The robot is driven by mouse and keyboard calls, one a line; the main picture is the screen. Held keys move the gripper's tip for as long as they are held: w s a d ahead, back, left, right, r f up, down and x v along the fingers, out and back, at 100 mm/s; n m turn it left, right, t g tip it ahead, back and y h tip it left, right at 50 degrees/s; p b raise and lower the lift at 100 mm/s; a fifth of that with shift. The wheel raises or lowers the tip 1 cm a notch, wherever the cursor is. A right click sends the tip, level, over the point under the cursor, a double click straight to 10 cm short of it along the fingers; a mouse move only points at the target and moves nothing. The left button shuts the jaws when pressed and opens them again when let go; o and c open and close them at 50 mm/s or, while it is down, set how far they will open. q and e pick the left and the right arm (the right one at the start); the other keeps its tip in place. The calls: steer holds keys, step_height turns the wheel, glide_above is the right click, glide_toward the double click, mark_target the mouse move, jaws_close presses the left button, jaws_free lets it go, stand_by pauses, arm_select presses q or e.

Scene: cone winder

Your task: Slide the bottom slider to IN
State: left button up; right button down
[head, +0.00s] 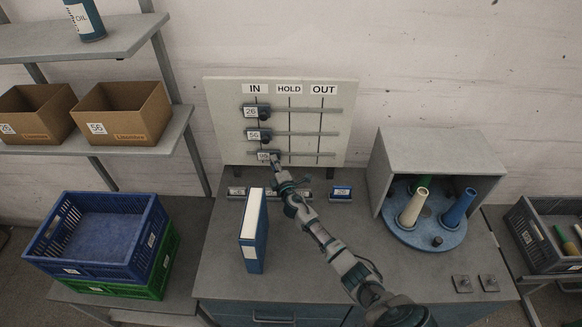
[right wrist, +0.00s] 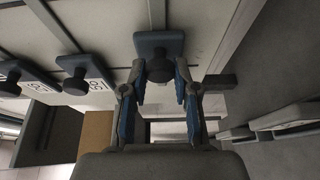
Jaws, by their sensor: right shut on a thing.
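The slider board (head: 222,120) stands at the back, with IN, HOLD and OUT labels above three horizontal rails. The bottom slider (head: 263,156) is on the lowest rail, near the IN line and a little right of the two sliders above it. My right gripper (head: 275,161) reaches up to it from the lower right. In the right wrist view, my right gripper (right wrist: 160,88) has its fingers on both sides of the slider's dark round knob (right wrist: 160,67), shut on it. The slider's blue-grey plate (right wrist: 150,42) shows behind the knob. My left gripper is in neither view.
The slider tagged 26 (head: 250,112) and the slider tagged 56 (head: 253,135) sit at IN above. A blue binder (head: 253,240) stands left of my arm. A round blue tray (head: 428,236) with bobbins is right. Blue crate (head: 98,268) is far left.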

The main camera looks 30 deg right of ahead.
steer(key=shift+w+a+f+b, duration=0.15)
steer(key=shift+w+a, duration=0.25)
steer(key=shift+a, duration=0.2)
steer(key=shift+w+a+f+b, duration=0.15)
steer(key=shift+w+a, duration=0.2)
steer(key=shift+a, duration=0.25)
steer(key=shift+a+r, duration=0.15)
steer(key=shift+r, duration=0.1)
steer(key=c, duration=0.9)
jaws_free()
steer(key=shift+d+f, duration=0.1)
steer(key=shift+d, duration=0.15)
steer(key=shift+o, duration=0.2)
steer(key=shift+w, duration=0.2)
glide_toward(264, 157)
steer(key=s, duration=0.5)
steer(key=shift+s+a+f, duration=0.1)
steer(key=shift+s+a, duration=0.2)
